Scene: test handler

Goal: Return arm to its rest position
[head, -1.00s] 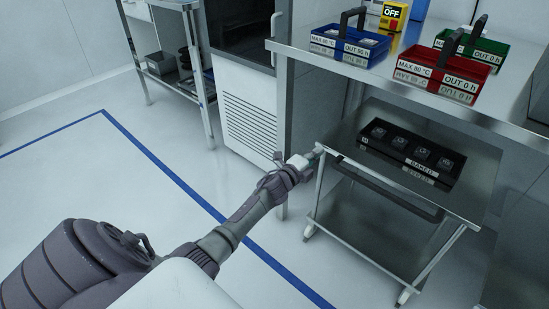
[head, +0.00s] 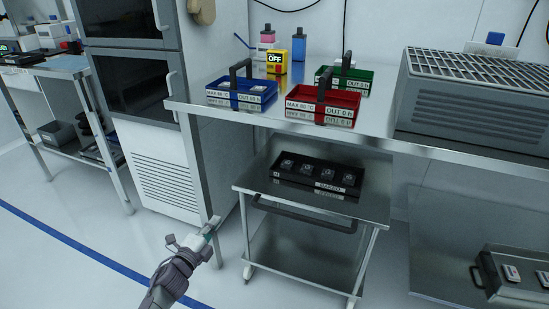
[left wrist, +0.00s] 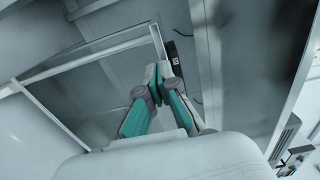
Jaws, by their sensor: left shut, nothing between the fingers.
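My left gripper (head: 211,226) is at the lower middle of the head view, in front of the cart's left side and near the bench leg. It is shut and empty. Its closed teal-lined fingers also show in the left wrist view (left wrist: 162,70), in front of the metal cart frame. I cannot tell exactly how far they are from the cart. My right gripper is not in view.
A steel cart (head: 245,184) carries a black "BAKED" tray (head: 318,177). On the bench (head: 385,133) above stand a blue carrier (head: 240,95), a red carrier (head: 322,105) and a green carrier (head: 355,78). A cabinet (head: 165,165) stands left. Floor at lower left is open.

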